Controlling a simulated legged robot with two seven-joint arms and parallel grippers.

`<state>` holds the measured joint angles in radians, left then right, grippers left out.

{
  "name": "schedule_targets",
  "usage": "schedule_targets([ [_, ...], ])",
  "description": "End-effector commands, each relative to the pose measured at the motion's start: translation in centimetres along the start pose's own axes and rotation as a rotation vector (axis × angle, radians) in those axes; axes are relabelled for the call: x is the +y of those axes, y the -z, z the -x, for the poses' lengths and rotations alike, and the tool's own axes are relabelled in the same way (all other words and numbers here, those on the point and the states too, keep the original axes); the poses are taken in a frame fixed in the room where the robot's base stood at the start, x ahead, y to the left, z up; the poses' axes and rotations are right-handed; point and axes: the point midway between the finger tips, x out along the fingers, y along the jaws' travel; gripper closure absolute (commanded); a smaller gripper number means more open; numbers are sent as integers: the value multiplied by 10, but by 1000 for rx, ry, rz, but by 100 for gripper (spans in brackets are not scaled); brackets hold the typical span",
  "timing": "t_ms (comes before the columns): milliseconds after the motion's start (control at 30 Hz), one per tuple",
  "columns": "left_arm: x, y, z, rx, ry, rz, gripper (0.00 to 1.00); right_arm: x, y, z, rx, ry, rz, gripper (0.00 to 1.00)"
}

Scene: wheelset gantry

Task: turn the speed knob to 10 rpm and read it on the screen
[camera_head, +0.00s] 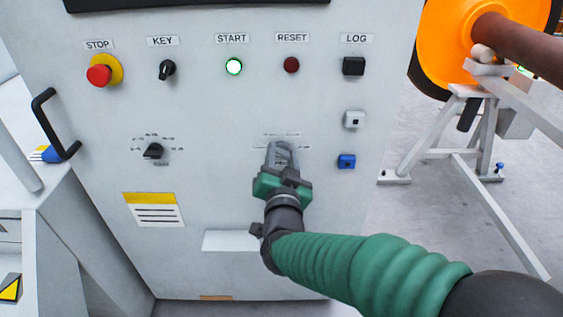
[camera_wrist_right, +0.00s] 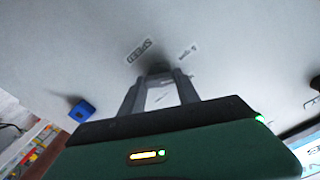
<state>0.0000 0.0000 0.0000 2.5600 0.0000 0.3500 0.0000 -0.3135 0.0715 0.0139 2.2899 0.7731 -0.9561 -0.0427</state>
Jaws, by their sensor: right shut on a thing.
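My right gripper (camera_head: 282,152) is at the grey control panel (camera_head: 222,185), its fingers shut on the speed knob. The fingers hide the knob in the head view. In the right wrist view a dark part of the speed knob (camera_wrist_right: 157,69) shows between the fingertips, below a label reading SPEED (camera_wrist_right: 146,50). The knob's pointer and setting cannot be read. The dark lower edge of what looks like the screen (camera_head: 200,4) shows at the top of the head view, with no reading visible. My left gripper is not in view.
Above the knob are a red stop button (camera_head: 99,75), a key switch (camera_head: 167,70), a lit start button (camera_head: 234,67) and a dark red reset button (camera_head: 291,65). A black selector (camera_head: 153,151) is to the left. A blue button (camera_head: 347,161) sits close right of my gripper.

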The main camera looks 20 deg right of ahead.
Motion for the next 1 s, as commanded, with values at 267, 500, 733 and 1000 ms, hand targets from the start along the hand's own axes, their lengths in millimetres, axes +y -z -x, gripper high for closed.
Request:
schedule_targets([
  [267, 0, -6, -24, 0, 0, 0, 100, 3, -5, 0, -2, -1, -253, 100],
  [500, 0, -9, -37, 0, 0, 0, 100, 4, -5, 0, -4, -2, -428, 100],
  [733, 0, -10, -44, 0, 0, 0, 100, 4, -4, 0, -4, -2, -531, 100],
  [1000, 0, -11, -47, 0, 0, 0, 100, 4, -4, 0, -5, -5, -574, 100],
])
